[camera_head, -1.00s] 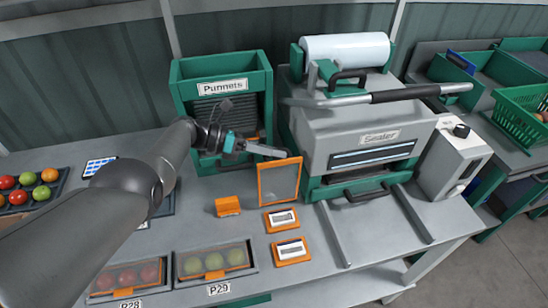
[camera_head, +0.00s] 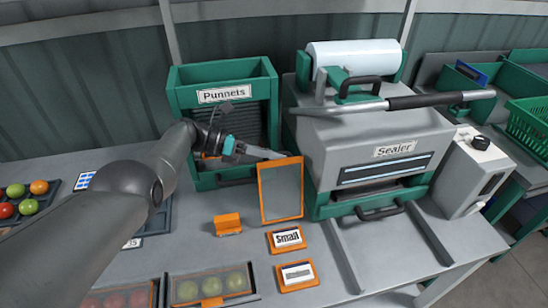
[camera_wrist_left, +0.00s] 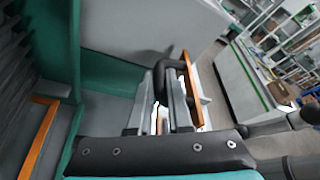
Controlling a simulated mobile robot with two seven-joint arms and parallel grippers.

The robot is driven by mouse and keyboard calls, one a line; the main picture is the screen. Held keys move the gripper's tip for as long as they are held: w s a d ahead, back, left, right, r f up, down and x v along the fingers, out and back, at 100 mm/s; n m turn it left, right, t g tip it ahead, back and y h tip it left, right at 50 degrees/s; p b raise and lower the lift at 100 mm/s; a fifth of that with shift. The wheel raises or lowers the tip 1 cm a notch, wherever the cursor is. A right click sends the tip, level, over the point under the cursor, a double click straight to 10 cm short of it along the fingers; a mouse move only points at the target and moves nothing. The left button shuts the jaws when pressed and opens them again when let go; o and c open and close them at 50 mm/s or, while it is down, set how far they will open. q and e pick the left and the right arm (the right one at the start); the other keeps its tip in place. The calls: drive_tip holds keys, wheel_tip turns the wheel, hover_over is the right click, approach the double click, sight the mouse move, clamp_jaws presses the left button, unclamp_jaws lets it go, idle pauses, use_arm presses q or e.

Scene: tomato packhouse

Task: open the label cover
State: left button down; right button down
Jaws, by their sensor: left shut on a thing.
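The label cover (camera_head: 281,190) is a clear panel in an orange frame, standing nearly upright on the table in front of the sealer. In the left wrist view its orange frame (camera_wrist_left: 191,92) shows edge-on at the fingers. My left gripper (camera_head: 281,154) is at the cover's top edge and shut on it; the exact contact is hard to make out. My right gripper is not in view.
The sealer (camera_head: 375,143) with its long lever stands close right of the cover. The Punnets bin (camera_head: 222,94) is behind my left gripper. An orange block (camera_head: 228,224) and two orange-framed label cards, one reading "Small" (camera_head: 287,239), lie in front.

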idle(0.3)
use_arm(q)
drive_tip(key=c, duration=1.1)
unclamp_jaws()
drive_tip(key=shift+r, duration=0.15)
wheel_tip(320, 180, up, 10)
drive_tip(key=p, duration=0.8)
drive_tip(key=shift+r+p, duration=0.1)
drive_tip(key=shift+p, duration=0.2)
wheel_tip(320, 180, up, 10)
drive_tip(key=p, duration=0.3)
drive_tip(key=shift+f+p, duration=0.2)
drive_tip(key=shift+p, duration=0.1)
